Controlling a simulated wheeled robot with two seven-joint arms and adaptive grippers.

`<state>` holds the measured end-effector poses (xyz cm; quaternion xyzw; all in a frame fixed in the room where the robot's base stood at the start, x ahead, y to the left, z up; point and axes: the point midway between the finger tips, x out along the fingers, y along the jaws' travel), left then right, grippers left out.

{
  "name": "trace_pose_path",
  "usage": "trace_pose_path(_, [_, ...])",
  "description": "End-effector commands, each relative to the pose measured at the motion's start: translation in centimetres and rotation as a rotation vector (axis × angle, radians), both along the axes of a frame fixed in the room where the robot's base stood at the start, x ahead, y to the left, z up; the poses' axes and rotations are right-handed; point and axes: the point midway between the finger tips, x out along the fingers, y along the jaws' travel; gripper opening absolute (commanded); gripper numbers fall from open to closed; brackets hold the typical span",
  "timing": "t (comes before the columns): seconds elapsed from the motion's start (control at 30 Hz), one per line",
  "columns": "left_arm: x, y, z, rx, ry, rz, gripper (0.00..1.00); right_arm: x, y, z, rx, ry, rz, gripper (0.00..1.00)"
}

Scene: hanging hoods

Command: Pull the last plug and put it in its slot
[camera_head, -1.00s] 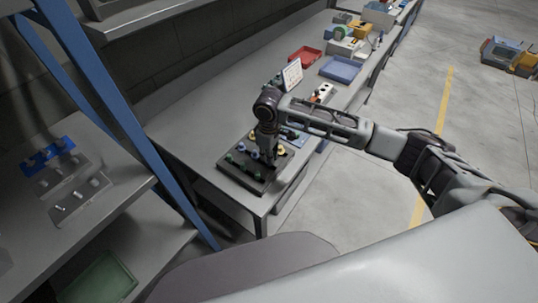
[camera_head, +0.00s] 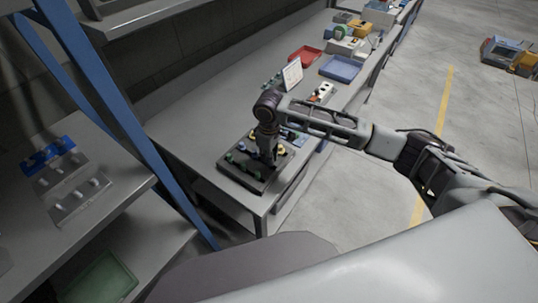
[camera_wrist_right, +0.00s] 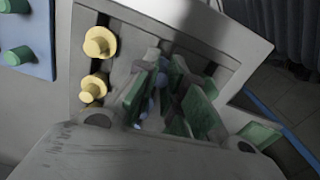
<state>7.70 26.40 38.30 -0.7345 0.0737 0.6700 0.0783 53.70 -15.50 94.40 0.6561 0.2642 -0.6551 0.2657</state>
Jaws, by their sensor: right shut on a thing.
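My right gripper (camera_head: 268,160) points down over the board's middle. In the right wrist view, its green-padded fingers (camera_wrist_right: 160,100) are closed around a small bluish plug (camera_wrist_right: 146,106), mostly hidden and blurred. I cannot tell whether this plug is still seated. My left gripper is not in view.
A blue panel with green plugs (camera_wrist_right: 18,55) lies beside the board in the wrist view. Farther along the bench (camera_head: 205,130) are a white sign (camera_head: 292,73), a red tray (camera_head: 304,56) and a blue tray (camera_head: 341,69). A blue shelf post (camera_head: 130,120) stands left.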

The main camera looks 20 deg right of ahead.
Motion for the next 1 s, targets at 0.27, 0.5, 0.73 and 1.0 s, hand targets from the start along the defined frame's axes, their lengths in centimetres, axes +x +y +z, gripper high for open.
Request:
trace_pose_path(0.27, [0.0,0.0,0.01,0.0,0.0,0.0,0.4,-0.01,0.01,-0.28,0.0,0.0,0.0,0.0])
trace_pose_path(0.5, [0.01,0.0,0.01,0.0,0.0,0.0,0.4,-0.01,0.01,-0.5,0.001,0.001,0.0,0.0])
trace_pose_path(0.73, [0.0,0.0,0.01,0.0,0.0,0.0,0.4,-0.03,0.01,-0.71,0.0,0.0,0.0,0.0])
trace_pose_path(1.0, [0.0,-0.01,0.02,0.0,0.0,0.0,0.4,-0.02,0.01,-0.94,0.0,0.0,0.0,0.0])
